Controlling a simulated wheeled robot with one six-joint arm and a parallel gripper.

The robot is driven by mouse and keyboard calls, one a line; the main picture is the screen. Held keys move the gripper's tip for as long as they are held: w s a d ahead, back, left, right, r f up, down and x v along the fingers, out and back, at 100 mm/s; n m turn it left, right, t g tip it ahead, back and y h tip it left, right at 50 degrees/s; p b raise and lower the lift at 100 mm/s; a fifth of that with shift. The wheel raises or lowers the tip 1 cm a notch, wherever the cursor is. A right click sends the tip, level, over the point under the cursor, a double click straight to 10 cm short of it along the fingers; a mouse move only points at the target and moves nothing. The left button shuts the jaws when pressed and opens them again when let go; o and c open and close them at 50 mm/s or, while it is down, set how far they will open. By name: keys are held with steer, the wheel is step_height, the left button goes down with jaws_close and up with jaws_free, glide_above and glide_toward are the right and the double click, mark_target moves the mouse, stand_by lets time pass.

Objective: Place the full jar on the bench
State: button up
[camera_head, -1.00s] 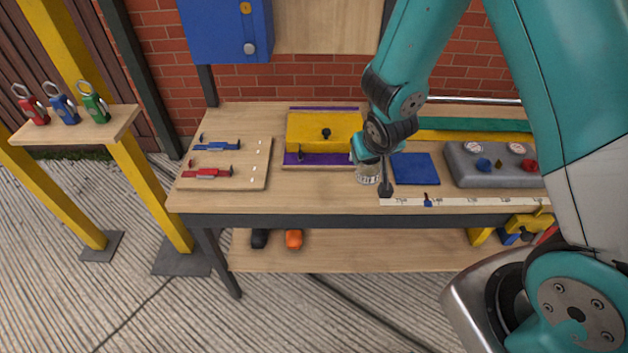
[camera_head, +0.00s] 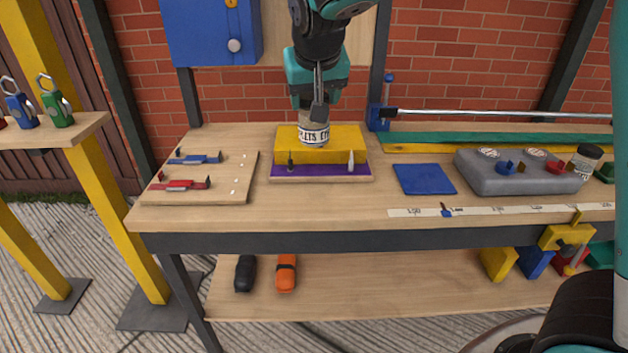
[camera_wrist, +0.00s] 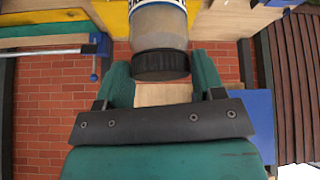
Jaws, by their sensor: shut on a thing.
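A jar (camera_head: 314,132) with a white lettered label hangs from my gripper (camera_head: 318,105) in the head view, overlapping the yellow block on the bench. I cannot tell how high above the block it is. In the wrist view the jar (camera_wrist: 158,22) has a black lid and a tan, cloudy body, between the two fingers of my gripper (camera_wrist: 160,85). My gripper is shut on it near the lid. The wooden bench (camera_head: 330,205) stands in front of me. A second jar (camera_head: 584,162) with a dark lid stands at the bench's right, partly behind a grey console.
The yellow block (camera_head: 347,140) sits on a purple-edged board. Left is a tool board (camera_head: 240,175); right are a blue pad (camera_head: 424,179), the grey console (camera_head: 525,178) and a ruler strip (camera_head: 485,210). Bare wood shows along the front. A clamp bar (camera_head: 480,113) runs behind.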

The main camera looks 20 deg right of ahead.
mark_target(317, 136)
step_height(317, 136, down, 15)
steer(key=b, duration=0.1)
stand_by(0.4)
steer(key=o, duration=1.6)
steer(key=shift+r, duration=0.1)
steer(key=v, duration=1.1)
steer(key=shift+r+p, duration=0.15)
steer(key=shift+p, duration=0.15)
steer(key=shift+s+r, duration=0.15)
steer(key=shift+s, duration=0.25)
steer(key=s+a+n+g+y, duration=0.1)
steer(key=s+n+g+y, duration=0.2)
steer(key=s, duration=0.9)
steer(key=s+a+n+g+y, duration=0.2)
steer(key=s+n, duration=0.3)
steer(key=s, duration=0.7)
steer(key=shift+f+g+y, duration=0.35)
steer(key=shift+g+y, duration=0.05)
steer(key=shift+g, duration=0.2)
steer(key=shift+s, duration=0.1)
